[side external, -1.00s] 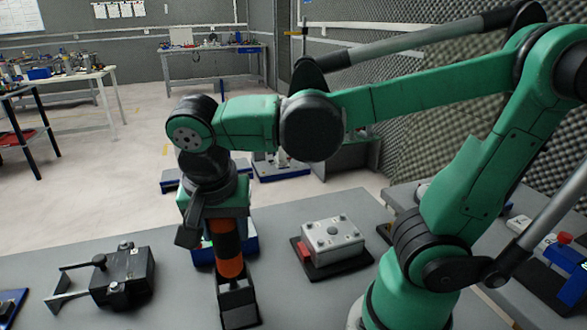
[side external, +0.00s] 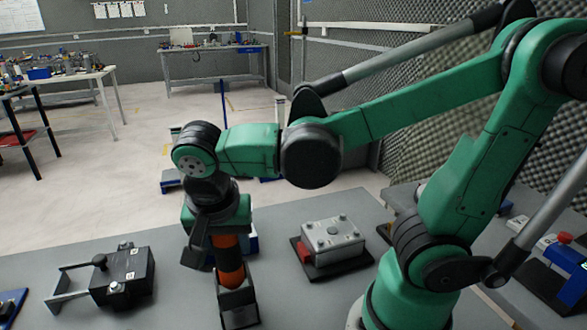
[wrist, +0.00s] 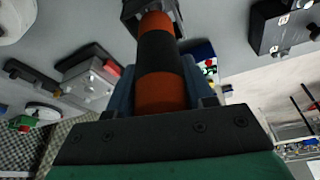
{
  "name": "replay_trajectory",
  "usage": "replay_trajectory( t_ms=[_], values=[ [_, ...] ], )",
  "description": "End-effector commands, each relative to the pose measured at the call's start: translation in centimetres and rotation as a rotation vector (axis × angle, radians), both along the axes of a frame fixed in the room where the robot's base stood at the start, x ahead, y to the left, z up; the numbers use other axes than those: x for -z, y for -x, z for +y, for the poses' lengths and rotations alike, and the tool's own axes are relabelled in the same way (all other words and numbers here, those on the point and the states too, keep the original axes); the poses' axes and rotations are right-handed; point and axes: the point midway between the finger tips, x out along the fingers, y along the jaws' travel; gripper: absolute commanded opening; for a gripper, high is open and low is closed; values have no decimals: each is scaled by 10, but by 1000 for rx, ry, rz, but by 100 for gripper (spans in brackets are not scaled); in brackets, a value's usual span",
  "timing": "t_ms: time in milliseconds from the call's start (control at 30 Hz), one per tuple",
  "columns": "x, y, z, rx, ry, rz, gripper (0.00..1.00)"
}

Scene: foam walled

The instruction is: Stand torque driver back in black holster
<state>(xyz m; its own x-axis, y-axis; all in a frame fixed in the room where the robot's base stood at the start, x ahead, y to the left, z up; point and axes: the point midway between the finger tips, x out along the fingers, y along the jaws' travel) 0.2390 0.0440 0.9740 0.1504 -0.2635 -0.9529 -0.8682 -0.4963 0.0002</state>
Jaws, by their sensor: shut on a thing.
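The torque driver (side external: 231,272) is orange with a black band and stands close to upright. My gripper (side external: 215,240) is shut on it; in the wrist view the fingers (wrist: 164,92) lie on either side of the banded body (wrist: 156,48). The black holster (side external: 240,318) stands on the grey table directly below, and the driver's lower end is at its top opening. The holster also shows at the top of the wrist view (wrist: 131,12). The driver's tip is hidden, so I cannot tell how deep it sits.
A grey metal box (side external: 332,240) on a black base with a red part is to the right. A black clamp fixture (side external: 122,277) is to the left. A blue item (side external: 249,244) is partly hidden behind the driver. Bare table lies between the fixture and the holster.

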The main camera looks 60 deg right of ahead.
Motion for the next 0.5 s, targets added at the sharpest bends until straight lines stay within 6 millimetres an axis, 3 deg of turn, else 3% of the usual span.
replay_trajectory(
  t_ms=[433,467,500],
  values=[
    [11,0,0,0,0,0,0],
    [11,0,0,0,0,0,52],
    [10,0,0,0,0,0,64]
  ],
)
